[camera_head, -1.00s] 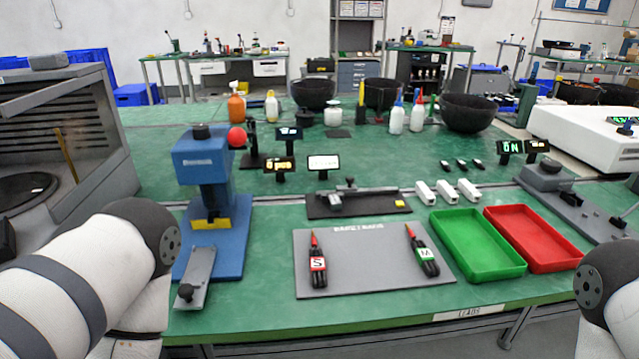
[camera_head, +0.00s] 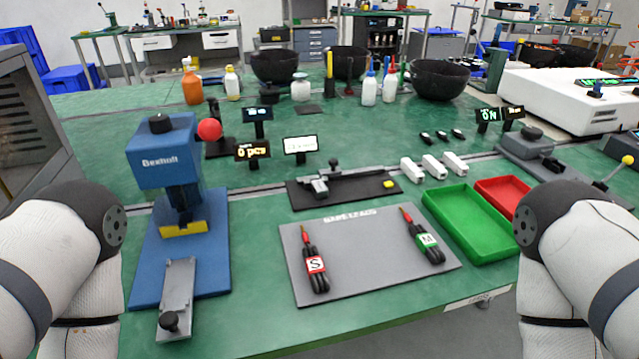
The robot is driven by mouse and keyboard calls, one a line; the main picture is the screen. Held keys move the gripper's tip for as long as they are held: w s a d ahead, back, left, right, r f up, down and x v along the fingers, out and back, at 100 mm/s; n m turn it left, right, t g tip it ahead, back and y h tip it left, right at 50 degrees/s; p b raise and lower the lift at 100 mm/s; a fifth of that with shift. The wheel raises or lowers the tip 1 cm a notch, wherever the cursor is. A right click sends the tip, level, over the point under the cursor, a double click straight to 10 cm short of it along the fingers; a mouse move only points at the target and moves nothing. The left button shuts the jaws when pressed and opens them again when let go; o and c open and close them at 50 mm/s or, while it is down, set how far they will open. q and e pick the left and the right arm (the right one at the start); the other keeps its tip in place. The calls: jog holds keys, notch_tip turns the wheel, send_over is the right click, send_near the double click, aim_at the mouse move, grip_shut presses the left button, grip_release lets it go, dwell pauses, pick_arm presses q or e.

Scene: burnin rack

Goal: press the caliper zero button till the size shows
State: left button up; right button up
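The caliper (camera_head: 335,180) lies on a dark tray (camera_head: 300,204) in the middle of the green bench. A small yellow block or button (camera_head: 389,184) sits at the tray's right end. A white display (camera_head: 300,145) stands behind the caliper; its text is too small to read. The caliper's zero button cannot be made out for certain. My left arm comes in at the left edge and my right arm at the right edge, both well apart from the caliper. Neither gripper shows in the view.
A blue press (camera_head: 168,165) with a red ball knob (camera_head: 209,129) stands left of the caliper. A grey mat (camera_head: 370,270) with two bundles of leads lies in front. A green tray (camera_head: 470,222) and a red tray (camera_head: 503,192) are to the right. White blocks (camera_head: 432,165) lie behind them.

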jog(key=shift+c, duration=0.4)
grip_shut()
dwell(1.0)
